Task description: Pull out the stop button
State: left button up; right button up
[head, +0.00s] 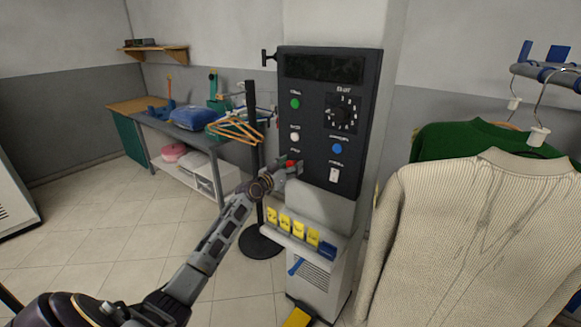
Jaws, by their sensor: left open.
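The dark control panel (314,122) is mounted on a pale column. A red button (291,162), which looks like the stop button, is at its lower left. My left gripper (292,168) is open right at the red button, with its fingers around or beside it; I cannot tell whether they touch. The gripper partly hides the button, so how far it stands out is unclear. Above it are a white button (295,137) and a green button (295,104). A dial (343,114), a blue button (337,148) and a white switch (334,175) are on the right side. My right gripper is not in view.
A cream sweater (485,235) and a green one (445,140) hang on a rack at the right. A stand with orange hangers (235,130) is left of the panel. Yellow tags (298,228) sit below it. Open tiled floor (110,225) lies left.

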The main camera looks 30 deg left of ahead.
pick_arm(q)
grip_shut()
jog(key=shift+s, duration=0.75)
jog(key=shift+f, duration=0.15)
